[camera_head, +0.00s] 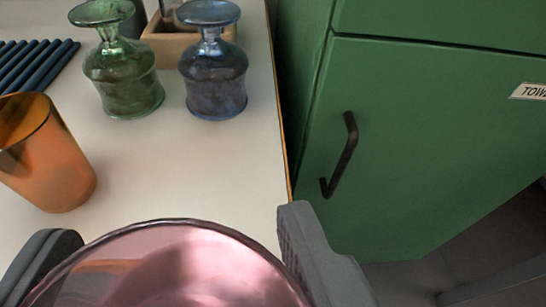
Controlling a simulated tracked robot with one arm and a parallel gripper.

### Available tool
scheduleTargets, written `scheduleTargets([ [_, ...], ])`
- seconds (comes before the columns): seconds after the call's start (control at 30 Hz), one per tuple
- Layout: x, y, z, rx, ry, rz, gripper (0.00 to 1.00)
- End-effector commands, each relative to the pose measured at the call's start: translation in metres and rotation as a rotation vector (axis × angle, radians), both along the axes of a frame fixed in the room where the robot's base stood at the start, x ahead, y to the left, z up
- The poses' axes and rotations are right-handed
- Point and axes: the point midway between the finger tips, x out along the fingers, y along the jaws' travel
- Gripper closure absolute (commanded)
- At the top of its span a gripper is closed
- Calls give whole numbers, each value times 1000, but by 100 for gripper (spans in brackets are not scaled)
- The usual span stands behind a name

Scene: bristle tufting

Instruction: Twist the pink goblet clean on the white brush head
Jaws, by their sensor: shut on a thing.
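The pink goblet (185,265) is large and close at the bottom of the view, see-through, with its round end towards me. My gripper (170,262) is shut on it, one grey finger at its left and one at its right. The goblet's lower part is cut off by the frame edge. No white brush head can be made out in this view.
An orange cup (50,165) stands at the left. A green goblet (125,80) and a blue goblet (214,80) stand upside down on the pale counter (190,165). Behind are a wooden box (170,48) and a dark ribbed rack (38,62). A green cabinet (430,130) with a black handle (342,158) is at the right.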

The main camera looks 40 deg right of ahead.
Motion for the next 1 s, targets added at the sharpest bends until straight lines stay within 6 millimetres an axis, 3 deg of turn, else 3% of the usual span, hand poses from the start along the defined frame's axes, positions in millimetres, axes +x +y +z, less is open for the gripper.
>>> scheduleTargets([
  [0.23, -10, -11, 2, -1, -1, -26, 71],
  [0.47, -7, -17, 1, -2, 0, -32, 71],
  [1.0, 80, -64, -10, -2, -2, -34, 71],
])
